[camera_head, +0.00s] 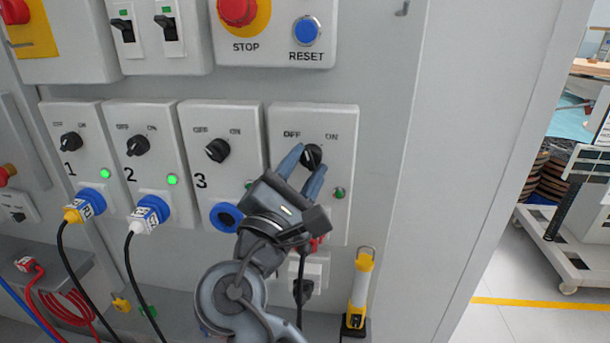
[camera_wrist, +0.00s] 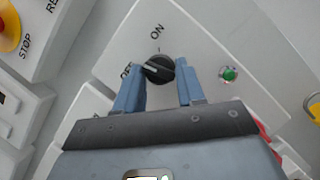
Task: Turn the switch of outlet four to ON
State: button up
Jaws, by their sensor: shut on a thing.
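The outlet four panel (camera_head: 342,116) is the rightmost of the row; its number is hidden behind my gripper. Its black rotary switch (camera_head: 311,155) sits below the OFF and ON labels. My gripper (camera_head: 306,165) is shut on this switch, with one blue-grey finger on each side. In the wrist view the switch (camera_wrist: 158,68) lies between the fingertips (camera_wrist: 159,76), and its white mark points toward OFF, on the left there. The lamp (camera_head: 339,193) beside it is dull green. It also shows in the wrist view (camera_wrist: 229,73).
Outlets one (camera_head: 72,141), two (camera_head: 138,145) and three (camera_head: 217,150) stand to the left. Above are a red STOP button (camera_head: 237,10) and a blue RESET button (camera_head: 307,30). A yellow lamp (camera_head: 359,285) stands lower right. The wall right of the panel is clear.

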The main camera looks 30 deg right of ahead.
jog(key=m+g, duration=0.1)
jog(key=m, duration=0.2)
jog(key=m+g, duration=0.2)
jog(key=m, duration=0.2)
jog(key=shift+w+a+r+m, duration=0.1)
jog(key=shift+a+r+m, duration=0.1)
jog(key=shift+m, duration=0.1)
jog(key=m+y, duration=0.1)
jog(key=m, duration=0.1)
jog(key=m+g+y, duration=0.1)
jog(key=m, duration=0.2)
jog(key=shift+d+r, duration=0.1)
jog(key=shift+r, duration=0.1)
jog(key=shift+m, duration=0.3)
jog(key=o, duration=1)
jog(key=shift+b+v, duration=0.4)
jog(key=shift+v, duration=3.5)
jog(key=shift+r, duration=0.15)
